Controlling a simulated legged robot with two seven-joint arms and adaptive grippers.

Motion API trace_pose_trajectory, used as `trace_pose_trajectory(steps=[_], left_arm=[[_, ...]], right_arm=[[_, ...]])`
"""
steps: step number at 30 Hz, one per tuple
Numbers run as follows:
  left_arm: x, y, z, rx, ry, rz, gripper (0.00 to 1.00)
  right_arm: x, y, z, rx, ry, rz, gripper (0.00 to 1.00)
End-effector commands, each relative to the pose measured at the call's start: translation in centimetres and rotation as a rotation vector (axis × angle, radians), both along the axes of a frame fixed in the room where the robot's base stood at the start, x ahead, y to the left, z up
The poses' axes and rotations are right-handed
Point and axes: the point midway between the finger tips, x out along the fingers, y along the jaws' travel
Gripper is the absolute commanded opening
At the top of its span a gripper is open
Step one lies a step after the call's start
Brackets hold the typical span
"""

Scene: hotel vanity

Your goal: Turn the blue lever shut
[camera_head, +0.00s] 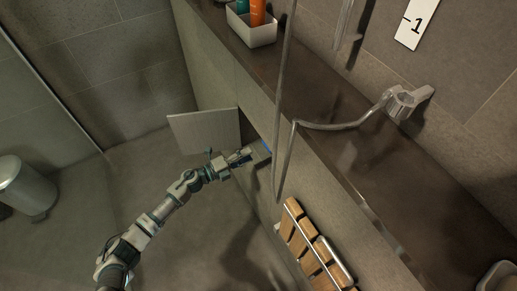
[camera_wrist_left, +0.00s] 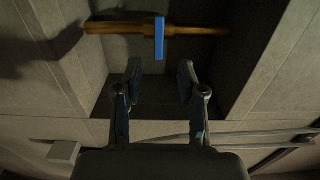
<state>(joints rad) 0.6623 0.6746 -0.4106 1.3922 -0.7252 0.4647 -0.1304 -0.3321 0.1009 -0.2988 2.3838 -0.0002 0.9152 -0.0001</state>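The blue lever (camera_wrist_left: 159,38) sits across a brass-coloured pipe (camera_wrist_left: 105,27) inside a wall recess in the left wrist view. It stands crosswise to the pipe. In the camera_head view a small bit of blue at the recess (camera_head: 266,146) shows just beyond my left gripper (camera_head: 246,157). In the left wrist view my left gripper (camera_wrist_left: 160,78) is open and empty, its two fingers apart and pointing at the recess. The lever lies ahead of the gap between the fingertips and does not look touched. My right gripper is out of view.
An open grey panel (camera_head: 205,137) stands beside the recess, close to my left arm. A shower hose (camera_head: 281,120) hangs right of the gripper. A wooden slatted seat (camera_head: 312,248) is lower right. A ledge above holds a white tray (camera_head: 250,36) with bottles. A bin (camera_head: 25,187) stands far left.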

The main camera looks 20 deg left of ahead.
Motion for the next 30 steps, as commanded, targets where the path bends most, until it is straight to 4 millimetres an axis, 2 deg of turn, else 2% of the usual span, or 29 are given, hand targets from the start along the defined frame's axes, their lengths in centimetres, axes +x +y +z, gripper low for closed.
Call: trace_pose_trajectory(steps=[3, 9, 16, 20, 30], left_arm=[[-1.7, 1.3, -0.1, 0.000, 0.002, 0.000, 0.40], [-2.9, 2.2, 0.1, 0.000, 0.000, -0.001, 0.40], [-3.0, 2.3, 0.1, 0.000, 0.000, -0.001, 0.40], [-2.9, 2.3, 0.1, 0.000, 0.000, 0.000, 0.40], [-3.0, 2.2, 0.1, 0.001, -0.001, 0.000, 0.40]], right_arm=[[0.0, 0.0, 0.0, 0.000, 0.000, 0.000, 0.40], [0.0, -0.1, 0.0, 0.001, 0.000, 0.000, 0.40], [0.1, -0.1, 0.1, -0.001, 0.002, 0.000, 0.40], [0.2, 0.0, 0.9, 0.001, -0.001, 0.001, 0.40], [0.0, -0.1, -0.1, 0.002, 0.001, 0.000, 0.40]])
